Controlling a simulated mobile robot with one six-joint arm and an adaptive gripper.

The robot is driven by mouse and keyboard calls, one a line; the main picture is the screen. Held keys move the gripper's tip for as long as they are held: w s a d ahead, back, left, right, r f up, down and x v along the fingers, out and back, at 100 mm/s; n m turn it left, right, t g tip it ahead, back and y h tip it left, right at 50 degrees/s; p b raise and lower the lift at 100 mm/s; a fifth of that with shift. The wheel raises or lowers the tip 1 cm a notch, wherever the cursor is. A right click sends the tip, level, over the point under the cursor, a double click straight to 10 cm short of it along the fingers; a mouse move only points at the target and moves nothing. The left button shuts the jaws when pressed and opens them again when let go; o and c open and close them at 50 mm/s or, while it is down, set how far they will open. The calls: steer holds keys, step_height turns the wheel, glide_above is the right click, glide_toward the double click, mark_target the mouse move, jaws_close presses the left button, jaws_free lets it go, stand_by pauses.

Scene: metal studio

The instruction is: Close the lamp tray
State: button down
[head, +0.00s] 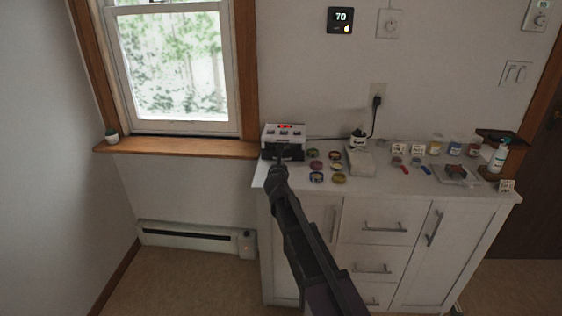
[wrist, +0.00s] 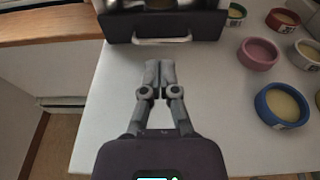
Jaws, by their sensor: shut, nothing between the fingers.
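The lamp (head: 284,132) is a white box with small red lights on top, at the left end of the white counter. Its dark tray (head: 296,153) is at the lower front. In the wrist view the tray's dark front (wrist: 205,25) with a silver handle (wrist: 162,41) spans the top, and part of what lies behind it shows over its upper edge. How far the tray stands out is hard to tell. My gripper (wrist: 160,64) is shut and empty, just in front of the handle with a small apparent gap. In the head view my gripper (head: 281,162) partly covers the tray front.
Several small round colored jars, including a pink one (wrist: 258,54) and a blue one (wrist: 282,106), stand right of my gripper. A pale box (head: 360,161) and more bottles stand farther right. The wooden window sill (head: 180,147) is at left. The counter (wrist: 110,95) in front of the tray is clear.

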steer(key=p+v, duration=0.1)
steer(key=v, duration=0.8)
steer(key=shift+p, duration=0.3)
steer(key=shift+f, duration=0.1)
steer(key=s+d+f+m+g+h, duration=0.1)
steer(key=d+m, duration=0.2)
steer(key=s+d+f+m+g+h, duration=0.1)
steer(key=d+m, duration=0.2)
steer(key=s+d+f+m+g+h, duration=0.1)
steer(key=d+f+m, duration=0.1)
steer(key=d+m, duration=0.1)
steer(key=shift+s+d+f+m, duration=0.1)
steer(key=shift+d+m, duration=0.2)
steer(key=shift+d, duration=0.15)
steer(key=s+d+f+m+g+y, duration=0.1)
steer(key=s+d+f+m+g, duration=0.25)
steer(key=s+m, duration=0.5)
steer(key=s+d+f+m+g+y, duration=0.1)
steer(key=s+d+f+m+g, duration=0.2)
steer(key=s+d+m+g, duration=0.35)
steer(key=s+d+f+m+g+y, duration=0.1)
steer(key=s+d+f+m+g, duration=0.25)
steer(key=s+m, duration=0.6)
step_height(320, 180, up, 15)
steer(key=w+m+p, duration=0.1)
steer(key=p, duration=1.4)
steer(key=shift+w+a+f+m+t, duration=0.25)
steer(key=shift+w+a+m+t, duration=0.1)
steer(key=shift+a+t, duration=0.15)
